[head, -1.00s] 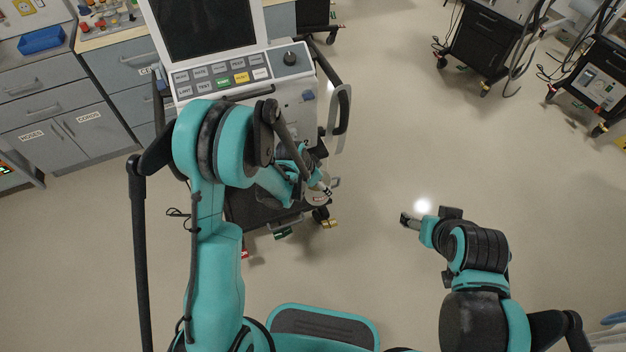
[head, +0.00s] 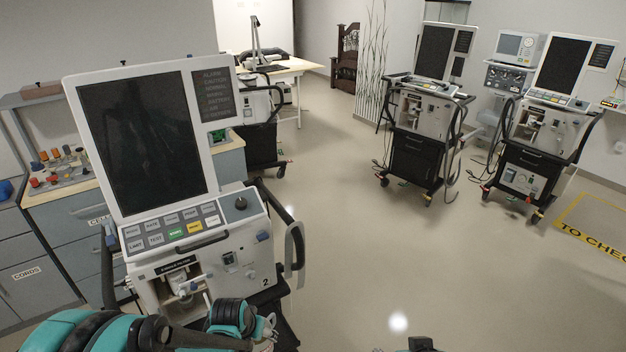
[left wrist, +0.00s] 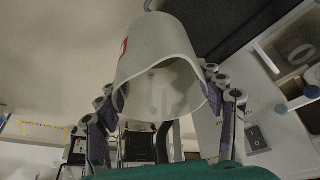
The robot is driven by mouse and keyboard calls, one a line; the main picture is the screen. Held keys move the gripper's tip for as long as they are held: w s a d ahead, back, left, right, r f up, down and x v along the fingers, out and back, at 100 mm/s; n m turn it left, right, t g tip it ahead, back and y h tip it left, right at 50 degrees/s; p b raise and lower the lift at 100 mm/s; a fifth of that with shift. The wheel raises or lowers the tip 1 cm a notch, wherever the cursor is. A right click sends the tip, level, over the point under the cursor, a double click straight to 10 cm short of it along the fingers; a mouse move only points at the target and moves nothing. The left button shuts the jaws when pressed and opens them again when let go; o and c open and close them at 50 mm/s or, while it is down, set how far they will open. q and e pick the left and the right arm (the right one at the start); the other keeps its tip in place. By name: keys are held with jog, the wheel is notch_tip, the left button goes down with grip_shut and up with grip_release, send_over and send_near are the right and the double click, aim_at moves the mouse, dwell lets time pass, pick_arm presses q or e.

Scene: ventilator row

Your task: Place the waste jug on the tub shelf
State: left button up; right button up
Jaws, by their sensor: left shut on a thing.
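A pale grey, hollow, rounded container (left wrist: 155,45) with a red mark on its side fills the middle of the left wrist view; I take it to be the waste jug. My left gripper (left wrist: 165,95) is shut on it, one finger on each side, with its open end facing the camera. In the head view my left arm is at the bottom left, in front of the ventilator marked 2 (head: 245,255), and the jug is not clear there. Only a dark tip of my right arm, probably the right gripper (head: 420,344), shows at the bottom edge. I cannot identify the tub shelf.
Ventilator 2's handle (head: 295,250) sticks out on its right. Drawer cabinets (head: 75,235) stand on the left. Two more ventilators on carts (head: 420,120) (head: 540,120) stand at the back right. The floor (head: 370,235) between is clear.

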pick_arm(q)
jog(key=shift+s+a+r+n+y, duration=0.2)
jog(key=shift+s+a+r+n, duration=0.3)
jog(key=shift+s+a, duration=0.15)
jog(key=shift+s+a+r+n+y, duration=0.2)
jog(key=shift+s+a+r+n, duration=0.15)
jog(key=shift+s+a+n, duration=0.25)
jog(key=shift+w, duration=0.1)
